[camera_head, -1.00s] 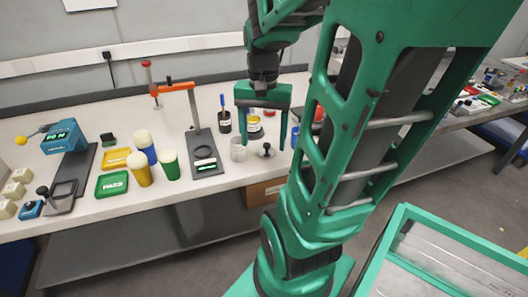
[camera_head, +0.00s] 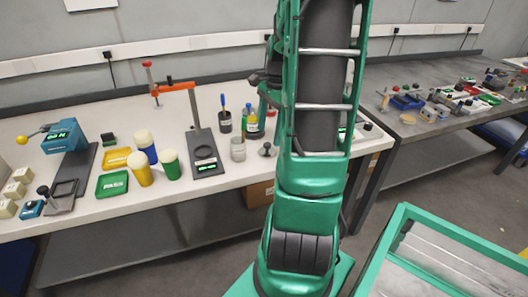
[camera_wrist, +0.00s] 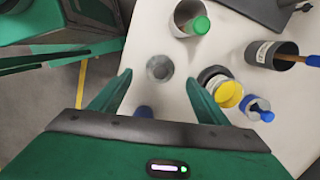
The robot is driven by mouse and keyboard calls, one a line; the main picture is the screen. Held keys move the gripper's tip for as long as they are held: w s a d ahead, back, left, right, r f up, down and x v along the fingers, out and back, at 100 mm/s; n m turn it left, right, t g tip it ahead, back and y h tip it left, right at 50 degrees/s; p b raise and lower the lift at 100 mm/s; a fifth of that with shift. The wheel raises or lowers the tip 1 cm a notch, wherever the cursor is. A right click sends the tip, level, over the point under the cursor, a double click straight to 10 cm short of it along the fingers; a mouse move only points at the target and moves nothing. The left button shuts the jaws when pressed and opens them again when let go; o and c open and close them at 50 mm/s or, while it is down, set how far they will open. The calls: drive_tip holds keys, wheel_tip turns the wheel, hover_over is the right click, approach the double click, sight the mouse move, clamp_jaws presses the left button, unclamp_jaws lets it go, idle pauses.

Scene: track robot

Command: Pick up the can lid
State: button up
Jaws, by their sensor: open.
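The can lid (camera_head: 265,150) is a small grey disc with a dark knob, lying near the front edge of the white bench beside a grey can (camera_head: 238,150). In the wrist view the round grey lid (camera_wrist: 160,67) shows just beyond the gap between my fingertips. My gripper (camera_wrist: 158,80) is open and empty, with its green fingers apart. Nothing lies between the fingers. The can (camera_wrist: 184,22) with a green-topped item stands just above the lid in that view. In the head view my arm hides most of the gripper.
A pot with a brush (camera_wrist: 275,56), a jar with yellow contents (camera_wrist: 226,92) and a blue-topped bottle (camera_wrist: 258,109) stand right of the lid. The bench edge and floor (camera_wrist: 75,85) lie left.

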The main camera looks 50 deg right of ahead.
sight(267, 144)
drive_tip(key=shift+w+a+f, duration=0.15)
drive_tip(key=shift+f, duration=1.45)
drive_tip(key=shift+w+a+f, duration=0.15)
drive_tip(key=shift+f, duration=1.4)
drive_tip(key=c, duration=1.1)
